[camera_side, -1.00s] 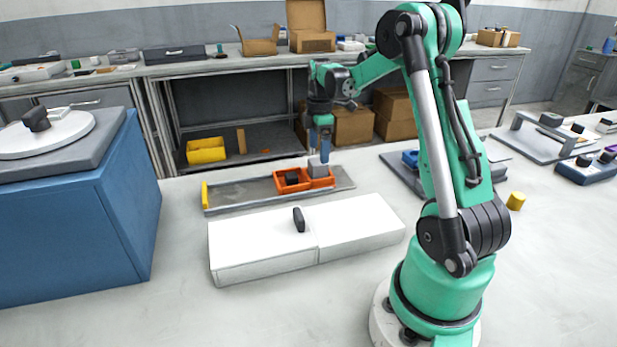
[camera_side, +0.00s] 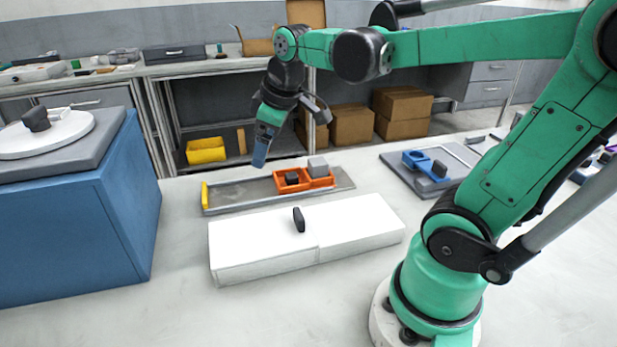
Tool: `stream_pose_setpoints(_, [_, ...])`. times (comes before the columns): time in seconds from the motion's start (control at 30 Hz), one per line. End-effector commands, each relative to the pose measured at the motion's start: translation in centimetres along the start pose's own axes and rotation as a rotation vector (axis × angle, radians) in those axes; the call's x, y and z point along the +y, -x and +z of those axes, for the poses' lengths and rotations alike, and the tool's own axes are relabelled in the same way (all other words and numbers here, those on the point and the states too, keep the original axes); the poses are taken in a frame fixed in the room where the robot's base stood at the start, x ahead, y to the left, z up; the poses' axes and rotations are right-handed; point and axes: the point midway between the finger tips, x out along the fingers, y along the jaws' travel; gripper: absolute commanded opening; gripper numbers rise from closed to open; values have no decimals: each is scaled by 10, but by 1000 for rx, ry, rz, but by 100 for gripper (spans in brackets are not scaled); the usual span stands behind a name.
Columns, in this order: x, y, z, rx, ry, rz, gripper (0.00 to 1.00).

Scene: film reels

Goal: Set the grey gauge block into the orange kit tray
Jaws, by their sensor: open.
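The grey gauge block (camera_side: 318,167) sits in the right compartment of the orange kit tray (camera_side: 304,188), its top standing above the rim. A dark block (camera_side: 292,178) lies in the tray's left compartment. The orange tray rests on a grey flat plate (camera_side: 240,196) with a yellow end. My gripper (camera_side: 260,160) is open and empty, tilted, above the plate to the left of the orange tray. It does not touch the block. One finger hides most of the other.
A long white box (camera_side: 265,245) with a black knob (camera_side: 299,219) stands in front of the plate. A blue tray (camera_side: 420,160) sits on a grey board to the right. A blue cabinet (camera_side: 75,215) with a white disc stands at the left.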

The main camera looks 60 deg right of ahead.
Motion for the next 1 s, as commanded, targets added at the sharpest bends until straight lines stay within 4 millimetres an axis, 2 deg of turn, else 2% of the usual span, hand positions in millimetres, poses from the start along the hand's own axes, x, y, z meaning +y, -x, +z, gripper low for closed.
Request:
stream_pose_setpoints(0.03, [-24, 0, 3, 52, -49, -1, 84])
stream_pose_setpoints(0.1, [-47, -1, 7, 118, -133, -9, 84])
stream_pose_setpoints(0.2, [-71, -4, 12, 189, -227, -32, 84])
stream_pose_setpoints(0.3, [-84, -7, 16, 232, -288, -53, 84])
stream_pose_setpoints(0.43, [-90, -8, 18, 249, -319, -64, 84])
stream_pose_setpoints(1.0, [-89, -8, 18, 247, -320, -63, 84])
